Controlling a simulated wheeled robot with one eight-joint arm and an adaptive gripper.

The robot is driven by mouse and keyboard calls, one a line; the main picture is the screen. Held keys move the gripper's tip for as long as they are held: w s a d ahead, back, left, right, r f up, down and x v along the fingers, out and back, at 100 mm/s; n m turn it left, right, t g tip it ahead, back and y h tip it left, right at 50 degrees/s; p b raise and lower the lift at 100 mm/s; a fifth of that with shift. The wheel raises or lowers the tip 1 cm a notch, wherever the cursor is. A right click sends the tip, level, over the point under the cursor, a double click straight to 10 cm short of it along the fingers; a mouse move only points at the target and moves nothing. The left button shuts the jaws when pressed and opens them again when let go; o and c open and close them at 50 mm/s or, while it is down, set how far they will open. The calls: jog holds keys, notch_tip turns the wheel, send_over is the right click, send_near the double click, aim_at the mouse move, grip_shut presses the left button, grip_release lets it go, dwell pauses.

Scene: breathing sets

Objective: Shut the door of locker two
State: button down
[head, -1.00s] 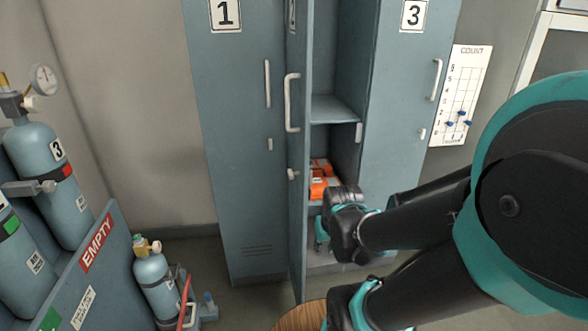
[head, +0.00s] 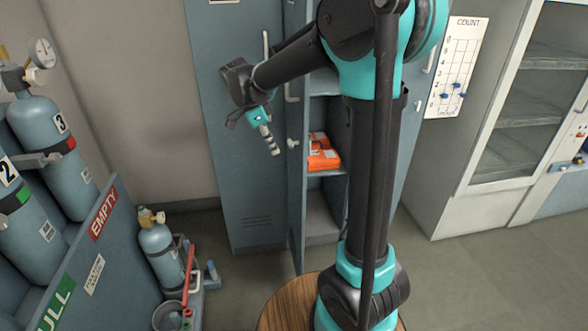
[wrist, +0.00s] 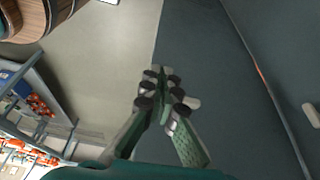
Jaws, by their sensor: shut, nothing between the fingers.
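Locker two's door (head: 297,215) stands open, seen nearly edge-on in the head view, swung out toward me from its left side. Its pale latch knob (head: 292,143) shows, and my arm hides part of its upper half and number. My gripper (head: 272,146) is shut and empty, pointing down on the left, outer side of the door, in front of locker one. In the wrist view my closed fingers (wrist: 164,85) show beside a large dark blue-grey panel (wrist: 215,70). I cannot tell whether they touch it.
Locker one (head: 225,130) is shut. Orange packs (head: 322,153) sit on a shelf in locker two. A round wooden top (head: 290,303) is below, by my arm's base. A gas cylinder rack (head: 85,245) and a small cylinder (head: 158,250) stand left. Floor at right is clear.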

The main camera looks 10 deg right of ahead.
jog(key=d+f, duration=0.7)
jog(key=f, duration=0.2)
jog(key=shift+w, duration=0.2)
jog(key=shift+d, duration=0.1)
dwell(0.3)
